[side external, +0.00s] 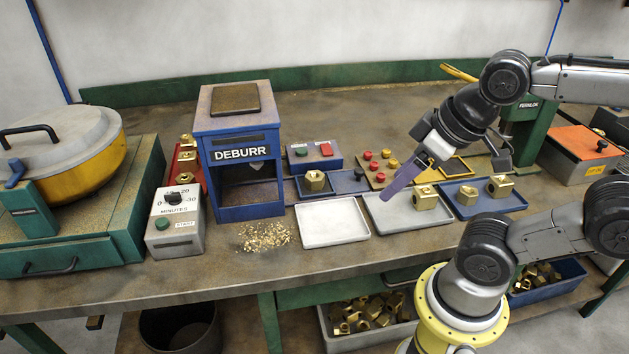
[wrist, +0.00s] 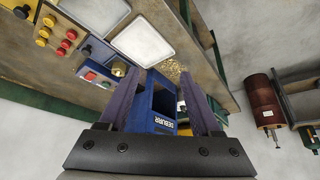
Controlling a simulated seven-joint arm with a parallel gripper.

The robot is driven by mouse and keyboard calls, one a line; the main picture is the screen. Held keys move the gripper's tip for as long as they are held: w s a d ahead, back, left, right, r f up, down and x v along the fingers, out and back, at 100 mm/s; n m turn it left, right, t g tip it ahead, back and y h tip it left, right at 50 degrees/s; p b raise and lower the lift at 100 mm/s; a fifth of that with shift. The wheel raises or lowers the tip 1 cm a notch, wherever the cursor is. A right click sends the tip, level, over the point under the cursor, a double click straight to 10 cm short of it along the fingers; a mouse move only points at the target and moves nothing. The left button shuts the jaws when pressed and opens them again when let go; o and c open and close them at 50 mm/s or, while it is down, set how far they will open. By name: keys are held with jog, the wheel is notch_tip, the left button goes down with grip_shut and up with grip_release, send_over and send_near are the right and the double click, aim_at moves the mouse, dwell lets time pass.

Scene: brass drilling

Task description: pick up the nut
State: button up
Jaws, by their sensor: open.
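Several brass hex nuts show, and I cannot tell which one the task means. One nut (side external: 315,181) sits on the small blue fixture beside the DEBURR box; it also shows in the wrist view (wrist: 118,68). Another nut (side external: 425,196) sits at the right part of the middle pale tray (side external: 388,217). A nut (side external: 467,195) and another nut (side external: 500,186) sit on the blue tray (side external: 503,205). My gripper (side external: 388,195) is above the middle tray, with one purple finger clearly visible. In the wrist view my gripper (wrist: 160,80) has its fingers apart and nothing between them.
The left pale tray (side external: 330,225) is empty. The blue DEBURR box (side external: 238,150) stands left of it, with brass chips (side external: 263,237) in front. A timer box (side external: 175,221) and a panel with red and yellow buttons (side external: 378,166) stand nearby. Bins of nuts lie below the bench.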

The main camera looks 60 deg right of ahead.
jog(key=w+d+r+n, duration=0.1)
jog(key=w+r+n, duration=0.55)
jog(key=n, duration=0.65)
jog(key=n+g, duration=0.6)
jog(key=n, duration=0.2)
send_over(314, 174)
jog(key=a, duration=0.1)
jog(key=f, duration=1.2)
jog(key=s+f, duration=0.1)
jog(key=f, duration=0.6)
jog(key=shift+w+d+f, duration=0.1)
jog(key=shift+f, duration=1.4)
jog(key=shift+w+d+f, duration=0.1)
jog(key=shift+f, duration=1.4)
jog(key=shift+r, duration=0.1)
grip_shut()
